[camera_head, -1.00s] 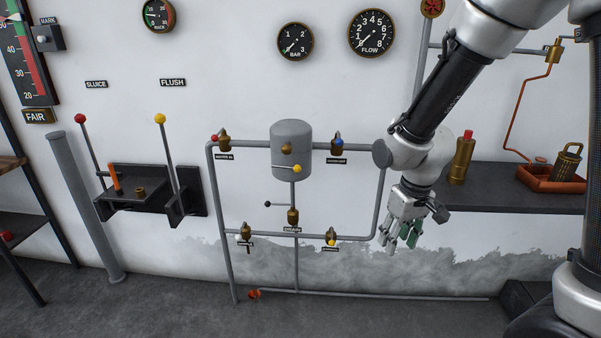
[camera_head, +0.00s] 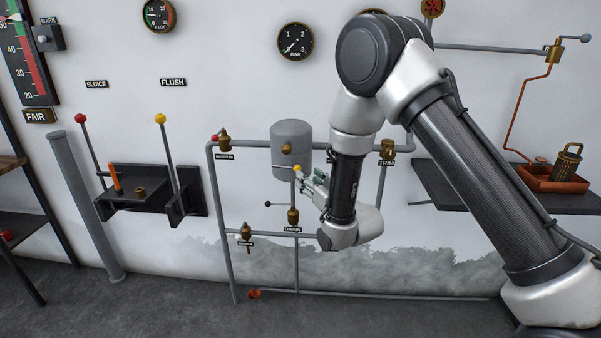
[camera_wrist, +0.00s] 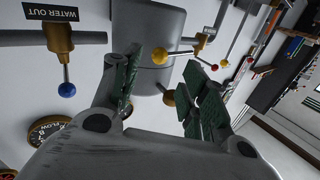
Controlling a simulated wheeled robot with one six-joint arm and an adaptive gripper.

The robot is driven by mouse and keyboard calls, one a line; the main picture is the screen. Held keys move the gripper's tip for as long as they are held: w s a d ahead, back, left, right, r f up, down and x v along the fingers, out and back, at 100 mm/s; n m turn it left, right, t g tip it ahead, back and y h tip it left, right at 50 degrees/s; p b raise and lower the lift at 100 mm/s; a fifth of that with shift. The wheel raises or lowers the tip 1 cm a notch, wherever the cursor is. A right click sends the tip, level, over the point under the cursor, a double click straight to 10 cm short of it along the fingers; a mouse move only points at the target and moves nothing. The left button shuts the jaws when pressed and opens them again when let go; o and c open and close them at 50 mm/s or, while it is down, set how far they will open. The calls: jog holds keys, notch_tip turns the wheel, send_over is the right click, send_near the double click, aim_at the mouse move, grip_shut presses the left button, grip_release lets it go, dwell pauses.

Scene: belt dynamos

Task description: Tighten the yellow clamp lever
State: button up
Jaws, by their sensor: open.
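A lever with a yellow ball knob (camera_head: 297,168) sticks out at the front of the grey tank on the wall pipework. In the wrist view the yellow knob (camera_wrist: 160,56) and its thin grey rod show between my fingertips, nearer the left finger. My gripper (camera_head: 312,180) is open and empty, just right of the knob in the head view. The wrist view shows its green-padded fingers (camera_wrist: 162,66) spread apart with a gap on both sides of the knob. I cannot tell whether the knob lies between the pads or just beyond them. My arm partly hides the pipework on the right.
The grey tank (camera_head: 291,133) stands close behind the fingers. A brass fitting (camera_wrist: 170,97) lies near the right finger. A blue-knobbed valve (camera_wrist: 67,90) is beyond the left finger.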

jog(key=x, duration=0.6)
jog(key=shift+w, duration=0.15)
grip_shut()
